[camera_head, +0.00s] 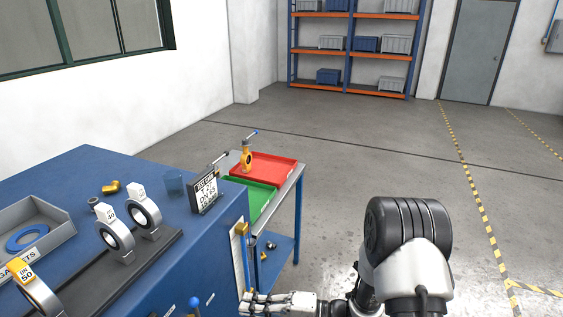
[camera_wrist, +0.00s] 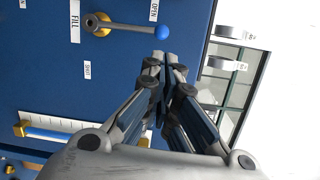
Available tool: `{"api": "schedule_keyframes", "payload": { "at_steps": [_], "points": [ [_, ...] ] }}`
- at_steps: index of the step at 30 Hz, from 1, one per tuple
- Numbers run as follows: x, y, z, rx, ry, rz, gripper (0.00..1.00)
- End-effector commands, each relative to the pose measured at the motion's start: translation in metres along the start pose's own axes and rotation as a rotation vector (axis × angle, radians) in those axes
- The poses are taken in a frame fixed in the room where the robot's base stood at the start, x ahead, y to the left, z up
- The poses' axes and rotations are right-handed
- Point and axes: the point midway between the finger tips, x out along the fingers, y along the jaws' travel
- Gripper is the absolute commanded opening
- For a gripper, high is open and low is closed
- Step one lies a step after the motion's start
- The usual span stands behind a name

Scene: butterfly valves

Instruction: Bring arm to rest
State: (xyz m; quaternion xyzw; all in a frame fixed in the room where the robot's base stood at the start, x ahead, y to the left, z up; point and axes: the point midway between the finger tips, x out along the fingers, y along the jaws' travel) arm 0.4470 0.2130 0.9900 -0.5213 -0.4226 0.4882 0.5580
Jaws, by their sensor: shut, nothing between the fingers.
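My gripper (camera_head: 252,304) reaches in from the bottom of the head view, beside the front side of the blue bench. In the wrist view my gripper (camera_wrist: 166,62) has its fingers together, with nothing between them. Past the fingertips is a blue panel (camera_wrist: 120,75) with a lever ending in a blue ball knob (camera_wrist: 162,32), near the labels FILL and OPEN. The fingertips appear just below the knob in the picture; I cannot tell whether they touch it. My arm (camera_head: 400,262) is bent at the lower right of the head view.
The blue bench (camera_head: 85,175) carries butterfly valves (camera_head: 115,232), a grey gasket bin (camera_head: 65,230) and a sign (camera_head: 205,192). A side table holds a red tray (camera_head: 280,170) with a valve, and a green tray (camera_head: 262,193). The floor (camera_head: 400,150) beyond is open.

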Motion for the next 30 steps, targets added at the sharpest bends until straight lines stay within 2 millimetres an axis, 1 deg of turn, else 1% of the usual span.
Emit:
{"api": "schedule_keyframes", "payload": {
  "at_steps": [1, 2, 3, 5, 6, 9, 11, 12, 14, 15, 17, 18, 20, 21, 23, 27, 30],
  "points": [
    [0.000, -0.024, 0.014, -0.016, -0.063, 0.033, 0.00],
    [-0.001, -0.034, 0.024, -0.016, -0.102, 0.060, 0.00],
    [-0.003, -0.047, 0.038, -0.018, -0.151, 0.101, 0.00],
    [-0.008, -0.062, 0.058, -0.021, -0.215, 0.170, 0.00],
    [-0.012, -0.071, 0.071, -0.028, -0.253, 0.220, 0.00],
    [-0.027, -0.088, 0.103, -0.049, -0.326, 0.360, 0.00],
    [-0.039, -0.095, 0.120, -0.065, -0.354, 0.452, 0.00],
    [-0.048, -0.099, 0.131, -0.080, -0.366, 0.516, 0.00],
    [-0.062, -0.103, 0.145, -0.102, -0.373, 0.614, 0.00],
    [-0.073, -0.105, 0.153, -0.121, -0.371, 0.680, 0.00],
    [-0.089, -0.108, 0.164, -0.148, -0.356, 0.781, 0.00],
    [-0.101, -0.109, 0.170, -0.170, -0.340, 0.846, 0.00],
    [-0.119, -0.112, 0.177, -0.204, -0.303, 0.944, 0.00],
    [-0.132, -0.113, 0.180, -0.229, -0.271, 1.007, 0.00],
    [-0.150, -0.117, 0.184, -0.268, -0.214, 1.098, 0.00],
    [-0.194, -0.128, 0.187, -0.369, -0.044, 1.282, 0.00],
    [-0.219, -0.137, 0.186, -0.432, 0.083, 1.373, 0.00]
  ]
}}
